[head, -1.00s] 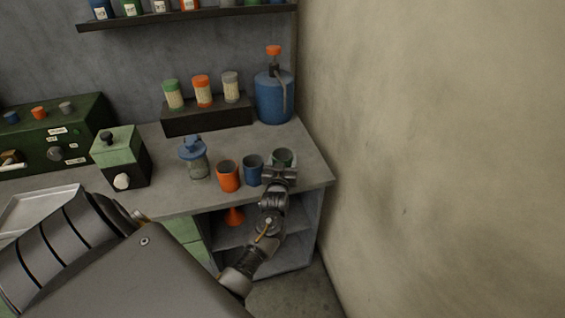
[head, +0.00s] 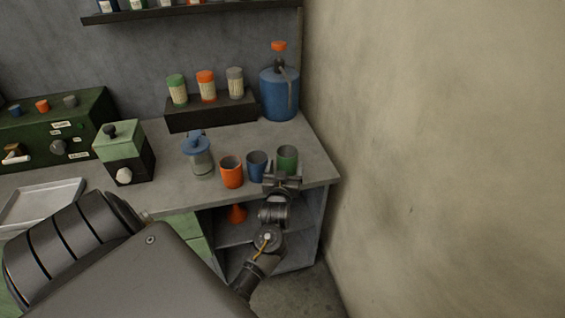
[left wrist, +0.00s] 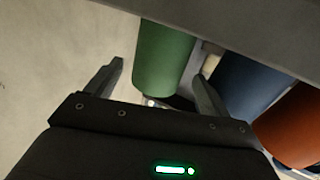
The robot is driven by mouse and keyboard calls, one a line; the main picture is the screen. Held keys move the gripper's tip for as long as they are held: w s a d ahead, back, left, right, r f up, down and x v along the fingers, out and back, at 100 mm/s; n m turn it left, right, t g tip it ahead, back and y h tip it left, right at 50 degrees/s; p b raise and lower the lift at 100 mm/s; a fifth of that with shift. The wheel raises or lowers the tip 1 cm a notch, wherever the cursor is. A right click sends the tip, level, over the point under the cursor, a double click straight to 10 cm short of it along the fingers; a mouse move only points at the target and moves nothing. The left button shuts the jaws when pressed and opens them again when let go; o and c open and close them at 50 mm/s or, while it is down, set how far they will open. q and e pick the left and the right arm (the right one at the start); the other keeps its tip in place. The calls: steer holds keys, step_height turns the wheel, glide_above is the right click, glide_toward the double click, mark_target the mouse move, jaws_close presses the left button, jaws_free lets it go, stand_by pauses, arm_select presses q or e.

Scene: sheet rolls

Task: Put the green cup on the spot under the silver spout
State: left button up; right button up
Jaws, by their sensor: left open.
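The green cup (head: 287,158) stands upright near the right front corner of the grey counter, right of the blue cup (head: 257,166). My left gripper (head: 282,182) is at the counter's front edge, just in front of the green cup. In the left wrist view the open fingers (left wrist: 159,72) point at the green cup (left wrist: 163,55), which shows between them; I cannot tell whether they touch it. A grey spout-like part (head: 289,88) hangs on the blue jug (head: 279,100) at the back right; I cannot tell whether it is the silver spout. I see no marked spot.
A green-topped box (head: 122,150), a dark green cabinet (head: 88,122) and a tray (head: 42,203) are farther left. A wall (head: 430,150) closes the right side.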

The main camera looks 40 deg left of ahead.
arm_select(q)
steer(key=v, duration=0.6)
steer(key=shift+f, duration=0.1)
